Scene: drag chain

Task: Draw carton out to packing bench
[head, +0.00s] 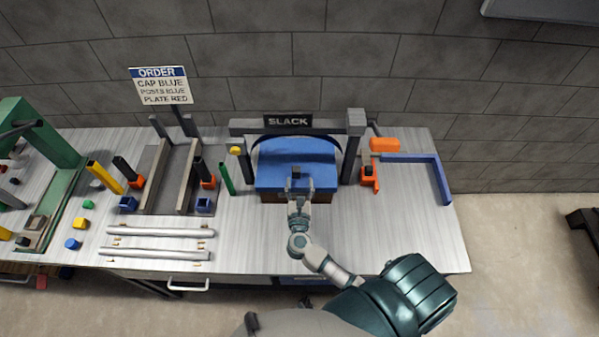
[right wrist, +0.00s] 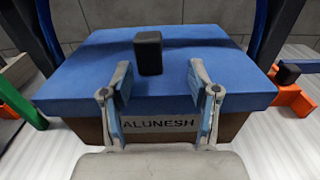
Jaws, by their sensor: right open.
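The carton has a blue top (head: 283,158) and a brown front, and stands under the frame labelled SLACK. In the right wrist view its blue top (right wrist: 85,75) carries a black knob (right wrist: 148,53), and its brown front reads ALUNESH. My right gripper (head: 297,192) is at the carton's front edge. In the right wrist view the right gripper (right wrist: 160,78) is open, with its fingers on both sides of the knob's line and nothing seen between the pads. Whether the fingers touch the carton cannot be told. My left gripper is not in view.
The SLACK frame's grey post (head: 353,148) stands right of the carton. An orange part (head: 369,178) and a blue L-shaped bar (head: 432,172) lie further right on the bench (head: 405,235). A green post (head: 226,179) stands left, beyond it a grey rack (head: 158,172). The right front bench is clear.

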